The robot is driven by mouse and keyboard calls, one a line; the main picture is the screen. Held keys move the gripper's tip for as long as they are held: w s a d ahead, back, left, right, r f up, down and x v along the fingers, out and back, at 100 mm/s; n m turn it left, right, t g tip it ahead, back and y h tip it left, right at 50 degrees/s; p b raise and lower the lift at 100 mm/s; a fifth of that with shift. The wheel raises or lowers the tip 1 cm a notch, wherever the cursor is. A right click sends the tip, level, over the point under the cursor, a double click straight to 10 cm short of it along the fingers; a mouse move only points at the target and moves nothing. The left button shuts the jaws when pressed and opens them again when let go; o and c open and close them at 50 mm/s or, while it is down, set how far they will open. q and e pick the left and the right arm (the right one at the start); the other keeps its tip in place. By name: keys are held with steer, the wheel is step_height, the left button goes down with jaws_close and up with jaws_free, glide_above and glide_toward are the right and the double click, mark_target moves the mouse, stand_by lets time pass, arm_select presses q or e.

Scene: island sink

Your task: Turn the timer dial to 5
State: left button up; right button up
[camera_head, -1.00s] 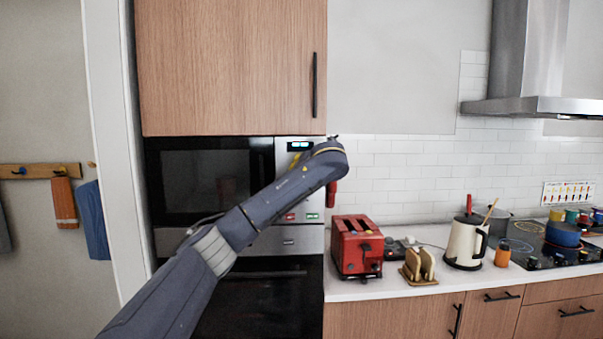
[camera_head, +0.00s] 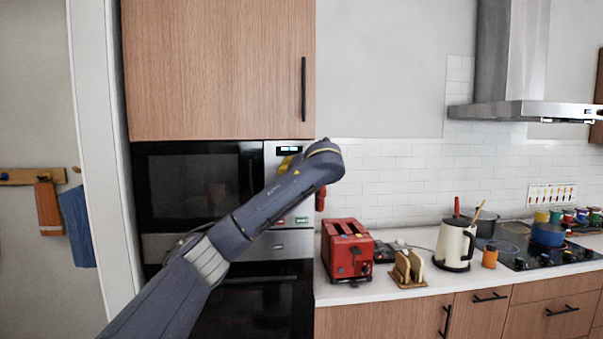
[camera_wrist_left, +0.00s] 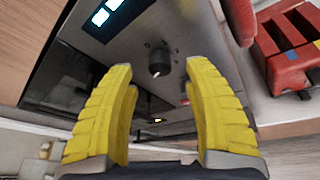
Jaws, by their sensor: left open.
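The microwave (camera_head: 190,185) is built in under the wooden cabinet, with a steel control panel (camera_head: 292,242) on its right side. A lit display (camera_head: 289,150) is at the panel's top. In the left wrist view, a small dark round dial (camera_wrist_left: 159,61) sticks out from the steel panel, below the lit display (camera_wrist_left: 107,12). My left gripper (camera_wrist_left: 158,115) is open, its yellow fingers pointing at the panel, one on either side of the dial's line and short of it. In the head view my left arm hides the dial and most of the gripper. My right gripper is not in view.
A red toaster (camera_head: 346,250) stands on the counter right of the microwave, with a toast rack (camera_head: 408,268) and a kettle (camera_head: 455,245) further right. The toaster also shows in the left wrist view (camera_wrist_left: 285,45). The cabinet (camera_head: 215,70) hangs above the microwave.

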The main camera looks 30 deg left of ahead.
arm_select(q)
steer(key=v, duration=0.8)
steer(key=shift+d, duration=0.15)
steer(key=shift+s+r, duration=0.1)
steer(key=shift+r, duration=0.05)
